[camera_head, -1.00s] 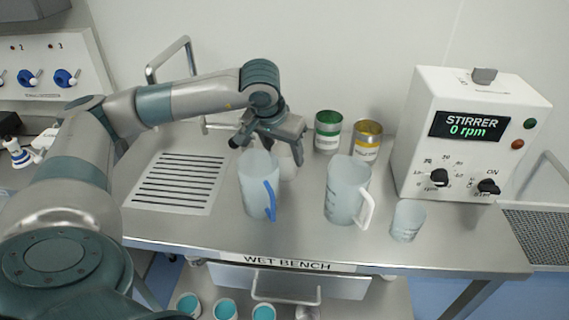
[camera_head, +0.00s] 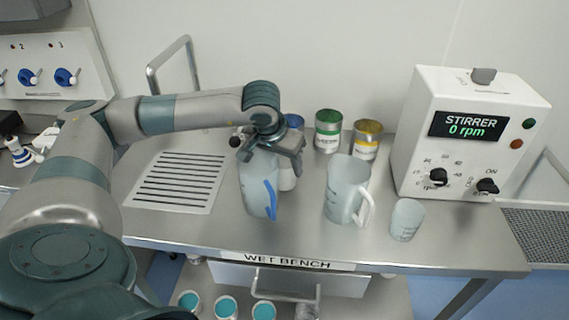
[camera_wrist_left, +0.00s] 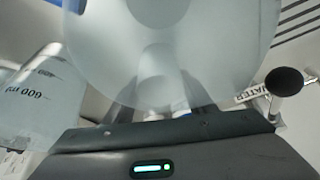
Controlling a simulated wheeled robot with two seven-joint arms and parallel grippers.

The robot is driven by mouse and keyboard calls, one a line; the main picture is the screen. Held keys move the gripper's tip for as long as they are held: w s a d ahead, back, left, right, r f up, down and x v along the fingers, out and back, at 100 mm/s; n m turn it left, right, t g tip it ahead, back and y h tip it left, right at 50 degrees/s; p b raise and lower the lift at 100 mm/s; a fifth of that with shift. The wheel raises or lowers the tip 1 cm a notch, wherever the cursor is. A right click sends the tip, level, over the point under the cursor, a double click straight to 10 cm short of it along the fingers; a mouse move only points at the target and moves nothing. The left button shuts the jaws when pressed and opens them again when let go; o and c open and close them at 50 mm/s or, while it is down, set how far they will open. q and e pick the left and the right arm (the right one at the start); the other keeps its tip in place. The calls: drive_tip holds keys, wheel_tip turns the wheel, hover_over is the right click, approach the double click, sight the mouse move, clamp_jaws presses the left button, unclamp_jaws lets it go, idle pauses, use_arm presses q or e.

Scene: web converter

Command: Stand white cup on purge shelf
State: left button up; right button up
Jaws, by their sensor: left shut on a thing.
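My left gripper (camera_head: 276,150) is over the wet bench, just behind the blue-handled translucent jug. It is shut on a small white thing that I take to be the white cup (camera_head: 287,178). This cup hangs below the jaws, partly hidden by the jug and gripper. In the left wrist view the white cup (camera_wrist_left: 158,90) shows pale and blurred between the fingers, behind the translucent jug wall. I cannot tell whether its base touches the bench. I cannot identify the purge shelf for sure. My right gripper is not in view.
The blue-handled jug (camera_head: 257,190) stands close in front of the gripper. A white-handled jug (camera_head: 345,190) and a small beaker (camera_head: 407,219) stand to the right. Green (camera_head: 328,130), yellow (camera_head: 366,139) and blue-topped (camera_head: 294,121) cans stand behind. A slotted drain plate (camera_head: 180,182) lies left.

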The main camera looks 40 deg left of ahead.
use_arm(q)
drive_tip(key=o, duration=1)
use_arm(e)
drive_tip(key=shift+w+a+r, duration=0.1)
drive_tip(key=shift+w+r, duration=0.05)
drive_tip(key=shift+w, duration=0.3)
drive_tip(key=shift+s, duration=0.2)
use_arm(q)
drive_tip(key=shift+r, duration=0.1)
drive_tip(key=v, duration=0.3)
drive_tip(key=shift+b+v, duration=0.85)
drive_tip(key=shift+v, duration=3.65)
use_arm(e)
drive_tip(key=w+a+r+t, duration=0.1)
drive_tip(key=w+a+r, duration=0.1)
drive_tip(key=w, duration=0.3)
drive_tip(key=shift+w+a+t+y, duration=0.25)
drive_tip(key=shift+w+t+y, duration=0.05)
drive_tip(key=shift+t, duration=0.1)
use_arm(q)
drive_tip(key=shift+w, duration=0.1)
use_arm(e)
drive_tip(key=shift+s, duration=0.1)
